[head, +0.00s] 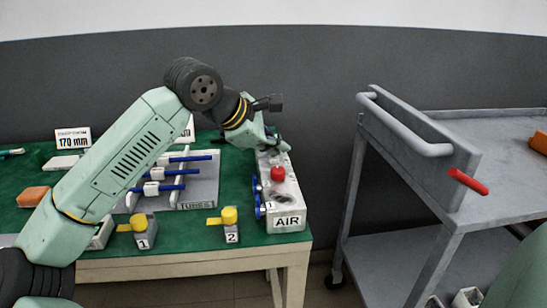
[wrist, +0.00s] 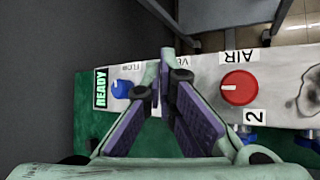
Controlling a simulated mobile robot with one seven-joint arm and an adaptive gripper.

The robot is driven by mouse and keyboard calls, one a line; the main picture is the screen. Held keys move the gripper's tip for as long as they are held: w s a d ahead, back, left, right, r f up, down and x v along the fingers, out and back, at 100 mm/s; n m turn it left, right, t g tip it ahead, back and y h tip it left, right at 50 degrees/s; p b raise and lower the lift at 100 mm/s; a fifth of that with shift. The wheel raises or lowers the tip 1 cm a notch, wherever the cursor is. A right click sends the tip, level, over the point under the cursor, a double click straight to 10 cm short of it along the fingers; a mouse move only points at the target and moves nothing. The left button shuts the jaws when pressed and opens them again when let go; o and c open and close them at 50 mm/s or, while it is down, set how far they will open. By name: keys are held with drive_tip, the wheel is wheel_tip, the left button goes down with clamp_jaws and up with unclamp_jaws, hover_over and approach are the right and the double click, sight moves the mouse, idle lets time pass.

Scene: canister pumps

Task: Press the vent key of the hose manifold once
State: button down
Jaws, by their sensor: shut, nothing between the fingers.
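The hose manifold (head: 289,217) is a pale box marked AIR at the right end of the green table. It also fills the middle of the wrist view (wrist: 205,75), upside down, with a red knob (wrist: 239,88), a blue knob (wrist: 122,89) by a FLOW label and a lit READY display (wrist: 101,88). My gripper (head: 280,147) is over the manifold's far part. In the wrist view its shut, empty fingers (wrist: 167,58) lie between the two knobs. They partly cover a label starting "VE". The vent key itself is hidden; I cannot tell whether the fingertips touch anything.
A tubes rack (head: 205,192) with blue-handled parts stands left of the manifold. Yellow-topped blocks marked 1 (head: 144,243) and 2 (head: 231,238) sit near the table's front edge. A grey cart (head: 500,205) stands to the right, across a gap. A dark wall is behind.

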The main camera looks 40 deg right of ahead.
sight(275, 158)
drive_tip(key=shift+f, duration=0.3)
drive_tip(key=shift+r, duration=0.1)
idle(0.3)
drive_tip(key=shift+r+p, duration=0.35)
drive_tip(key=shift+r, duration=0.5)
drive_tip(key=shift+r+p, duration=1.8)
drive_tip(key=shift+r, duration=0.75)
